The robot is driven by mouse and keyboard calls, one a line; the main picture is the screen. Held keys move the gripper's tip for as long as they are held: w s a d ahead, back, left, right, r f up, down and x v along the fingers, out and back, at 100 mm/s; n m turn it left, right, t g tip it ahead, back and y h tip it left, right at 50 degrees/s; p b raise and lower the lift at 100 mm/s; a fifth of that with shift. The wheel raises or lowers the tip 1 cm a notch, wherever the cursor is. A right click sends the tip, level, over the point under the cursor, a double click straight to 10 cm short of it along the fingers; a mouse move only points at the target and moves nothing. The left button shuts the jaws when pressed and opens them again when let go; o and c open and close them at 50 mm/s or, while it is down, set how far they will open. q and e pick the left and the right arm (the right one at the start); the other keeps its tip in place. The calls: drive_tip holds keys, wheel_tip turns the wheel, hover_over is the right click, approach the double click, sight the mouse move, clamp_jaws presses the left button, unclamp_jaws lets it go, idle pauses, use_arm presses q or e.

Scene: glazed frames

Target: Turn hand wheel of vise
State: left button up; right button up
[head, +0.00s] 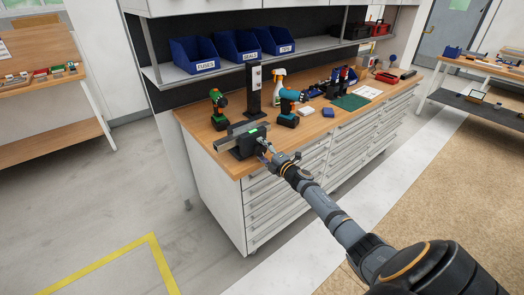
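The vise (246,144) is a dark block with a grey bar across it and a small green patch on top. It sits at the near left corner of the wooden workbench (203,132). My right arm reaches in from the lower right. My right gripper (267,151) is at the right front side of the vise, touching it or very close. The hand wheel cannot be made out; it is small or hidden by the gripper. Whether the fingers are open or shut is too small to tell. My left gripper is not in view.
A green-orange drill (217,109), a teal drill (289,107) and a dark upright post (253,91) stand behind the vise. Blue bins (238,46) sit on the shelf above. Grey drawers (290,200) lie below my arm. The floor at left is clear.

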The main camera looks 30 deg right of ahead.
drive_tip(key=s, duration=1.2)
drive_tip(key=shift+d, duration=0.45)
idle(0.4)
drive_tip(key=s+d+f+m+g+h, duration=0.1)
drive_tip(key=s+f+m+g, duration=0.4)
drive_tip(key=f, duration=0.6)
drive_tip(key=s+f+m+g+h, duration=0.1)
drive_tip(key=s+f+m+h, duration=0.1)
drive_tip(key=s+f, duration=0.75)
drive_tip(key=s+d+f+m+g+h, duration=0.1)
drive_tip(key=s+f+m+g, duration=0.25)
drive_tip(key=f, duration=0.95)
drive_tip(key=s+a+f+m+g, duration=0.2)
drive_tip(key=s+a+f, duration=0.4)
drive_tip(key=s, duration=0.3)
drive_tip(key=s+a+f+m+g+y, duration=0.1)
drive_tip(key=s+a+f+m+g, duration=0.2)
drive_tip(key=s, duration=0.6)
drive_tip(key=s+a+f+m+g+y, duration=0.1)
drive_tip(key=s+a+f+m+g, duration=0.1)
drive_tip(key=s+a+f, duration=0.6)
drive_tip(key=shift+s+a+f+m, duration=0.35)
drive_tip(key=shift+s+f+m, duration=0.15)
drive_tip(key=shift+s, duration=0.45)
